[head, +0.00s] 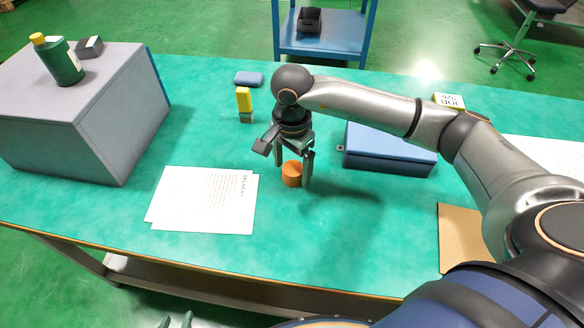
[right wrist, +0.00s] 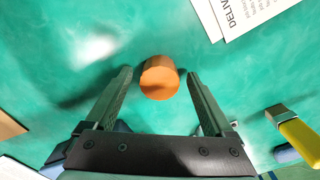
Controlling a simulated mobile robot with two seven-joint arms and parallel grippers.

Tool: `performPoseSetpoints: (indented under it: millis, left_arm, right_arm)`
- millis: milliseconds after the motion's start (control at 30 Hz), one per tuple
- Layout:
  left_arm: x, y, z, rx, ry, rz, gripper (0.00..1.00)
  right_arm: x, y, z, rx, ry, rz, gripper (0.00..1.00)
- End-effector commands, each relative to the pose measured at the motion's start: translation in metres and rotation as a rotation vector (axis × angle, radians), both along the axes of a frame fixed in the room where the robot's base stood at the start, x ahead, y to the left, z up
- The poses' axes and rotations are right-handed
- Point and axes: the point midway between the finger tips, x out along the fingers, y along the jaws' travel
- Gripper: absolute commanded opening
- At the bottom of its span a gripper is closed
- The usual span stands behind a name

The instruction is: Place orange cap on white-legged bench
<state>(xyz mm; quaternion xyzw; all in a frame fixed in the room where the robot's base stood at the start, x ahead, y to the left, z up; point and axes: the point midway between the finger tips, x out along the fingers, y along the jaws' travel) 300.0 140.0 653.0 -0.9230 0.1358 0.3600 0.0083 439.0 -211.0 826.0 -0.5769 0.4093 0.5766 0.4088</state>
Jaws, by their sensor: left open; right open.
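The orange cap (head: 292,174) is a short cylinder standing on the green top of the bench (head: 330,225). In the right wrist view the cap (right wrist: 160,78) sits between the fingertips, with a gap on both sides. My right gripper (head: 294,170) points down over it, open and empty. My left gripper (head: 176,321) shows only as fingertips at the bottom edge, open, below the bench's front edge. The bench's legs are mostly hidden; a pale grey frame shows under the front left. A second table (head: 322,48) with blue legs stands behind.
A grey box (head: 85,115) carries a green bottle (head: 58,62). A cardboard sheet (head: 458,238) lies right. The bench front centre is clear.

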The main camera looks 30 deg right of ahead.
Motion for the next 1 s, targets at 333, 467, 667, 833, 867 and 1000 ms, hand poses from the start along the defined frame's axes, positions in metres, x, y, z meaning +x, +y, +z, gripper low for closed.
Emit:
performPoseSetpoints:
  millis: [333,467,667,833,867,1000]
  left_arm:
    - [0.0,0.001,0.0,0.003,0.0,0.003,0.5]
    - [0.0,0.002,0.0,0.004,-0.001,0.004,0.5]
    - [0.0,0.003,0.0,0.005,0.0,0.005,0.5]
    - [0.0,0.003,0.0,0.005,0.0,0.007,0.5]
    - [0.0,0.003,0.0,0.005,0.0,0.007,0.5]
    - [0.0,0.003,0.0,0.005,0.001,0.006,0.5]
  right_arm:
    - [0.001,0.0,0.076,0.001,-0.005,0.002,0.87]
    - [0.001,0.0,0.096,0.002,-0.005,0.001,0.87]
    - [0.0,0.0,0.11,0.002,-0.002,0.0,0.87]
    - [0.0,0.0,0.11,0.001,-0.001,0.0,0.87]
    - [0.0,0.0,0.11,0.001,-0.001,0.0,0.87]
    - [-0.001,0.002,0.109,0.008,0.003,0.001,0.87]
